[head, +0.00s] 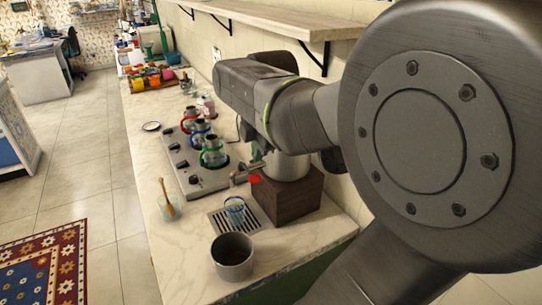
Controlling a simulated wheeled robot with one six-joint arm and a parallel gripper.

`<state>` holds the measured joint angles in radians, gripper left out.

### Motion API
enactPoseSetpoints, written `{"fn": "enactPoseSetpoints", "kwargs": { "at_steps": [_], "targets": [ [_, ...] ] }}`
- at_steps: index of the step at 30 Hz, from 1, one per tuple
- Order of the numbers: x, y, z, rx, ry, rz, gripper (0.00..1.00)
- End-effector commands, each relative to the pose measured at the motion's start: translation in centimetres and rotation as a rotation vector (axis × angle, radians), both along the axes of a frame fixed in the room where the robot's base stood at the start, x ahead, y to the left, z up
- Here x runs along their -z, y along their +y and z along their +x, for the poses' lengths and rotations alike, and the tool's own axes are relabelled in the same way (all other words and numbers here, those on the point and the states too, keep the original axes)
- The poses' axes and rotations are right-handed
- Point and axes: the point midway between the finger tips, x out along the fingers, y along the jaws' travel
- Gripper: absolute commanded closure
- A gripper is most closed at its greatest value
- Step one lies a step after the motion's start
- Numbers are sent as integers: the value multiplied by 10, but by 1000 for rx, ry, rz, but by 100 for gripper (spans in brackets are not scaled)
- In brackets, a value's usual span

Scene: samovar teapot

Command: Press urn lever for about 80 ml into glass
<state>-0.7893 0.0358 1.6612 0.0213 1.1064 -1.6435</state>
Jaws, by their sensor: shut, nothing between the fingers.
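The metal urn (287,166) stands on a brown wooden block (291,196), its upper part hidden behind my arm. Its tap (240,178) points left and has a small red lever (254,179). A clear glass with a bluish tint (235,211) stands on the slotted drip tray (216,222) below the tap. I cannot make out a liquid level in it. My gripper (257,149) is partly hidden by my wrist; it is shut and empty, a little above the red lever. I cannot tell whether it touches the urn.
A dark-filled grey pot (232,256) stands at the counter's front. A cup with a wooden stick (168,205) is at the left edge. A wall shelf (290,22) runs above the counter.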

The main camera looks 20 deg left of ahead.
Motion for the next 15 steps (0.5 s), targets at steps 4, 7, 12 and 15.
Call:
{"fn": "enactPoseSetpoints", "kwargs": {
  "at_steps": [4,7,12,15],
  "targets": [
    [-31,-4,-3,0,-3,3,100],
    [-44,-6,-5,0,-1,1,100],
    [-56,-7,-6,0,0,0,100],
    [-58,-8,-7,0,1,-1,100]
  ]
}}
